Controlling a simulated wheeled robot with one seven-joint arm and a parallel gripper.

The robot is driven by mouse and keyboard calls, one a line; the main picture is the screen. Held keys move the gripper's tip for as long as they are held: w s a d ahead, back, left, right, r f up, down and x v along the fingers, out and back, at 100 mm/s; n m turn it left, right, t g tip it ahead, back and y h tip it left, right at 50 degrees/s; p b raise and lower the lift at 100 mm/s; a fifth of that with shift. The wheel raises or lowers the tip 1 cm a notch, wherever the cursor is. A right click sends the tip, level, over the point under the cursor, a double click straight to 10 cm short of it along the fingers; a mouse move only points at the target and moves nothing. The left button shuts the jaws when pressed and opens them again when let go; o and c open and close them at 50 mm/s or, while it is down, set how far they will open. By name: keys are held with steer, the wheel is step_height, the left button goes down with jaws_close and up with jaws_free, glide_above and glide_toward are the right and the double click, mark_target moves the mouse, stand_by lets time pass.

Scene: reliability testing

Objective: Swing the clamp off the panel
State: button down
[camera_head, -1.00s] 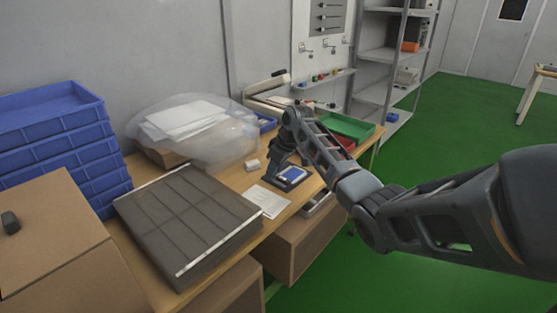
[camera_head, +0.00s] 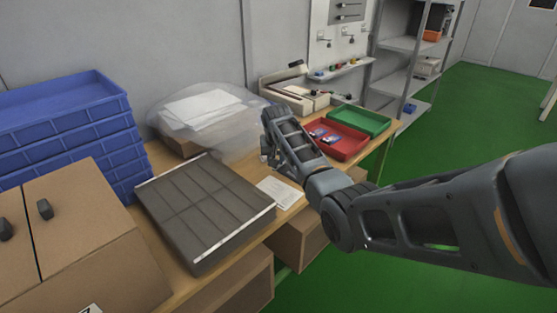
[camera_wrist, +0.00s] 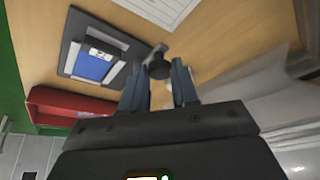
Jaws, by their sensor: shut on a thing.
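In the wrist view, my gripper (camera_wrist: 157,88) is shut on the dark knob of the clamp (camera_wrist: 158,67), which shows between the fingertips. A short metal piece sticks out past the knob. The panel (camera_wrist: 95,66) has a blue face and sits in a dark, flat fixture (camera_wrist: 72,52) on the table, to the left of the fingers. The knob shows beside the fixture, apart from the blue face. How the clamp joins the fixture is hard to see. In the head view, my arm hides the fixture and panel, and my fingertips are hard to make out.
A red tray (camera_head: 350,152) with small blue items and a green tray (camera_head: 362,120) stand right of my arm. A paper sheet (camera_head: 281,192) and a grey partitioned case (camera_head: 190,225) lie left. A clear bag (camera_head: 225,115) and blue crates (camera_head: 70,125) stand further left.

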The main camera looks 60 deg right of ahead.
steer(key=shift+w+m, duration=0.25)
steer(key=shift+m, duration=0.25)
steer(key=shift+r, duration=0.1)
steer(key=c, duration=0.8)
jaws_free()
steer(key=shift+c, duration=0.2)
steer(key=v, duration=0.7)
steer(key=shift+a+r, duration=0.2)
steer(key=shift+r, duration=0.1)
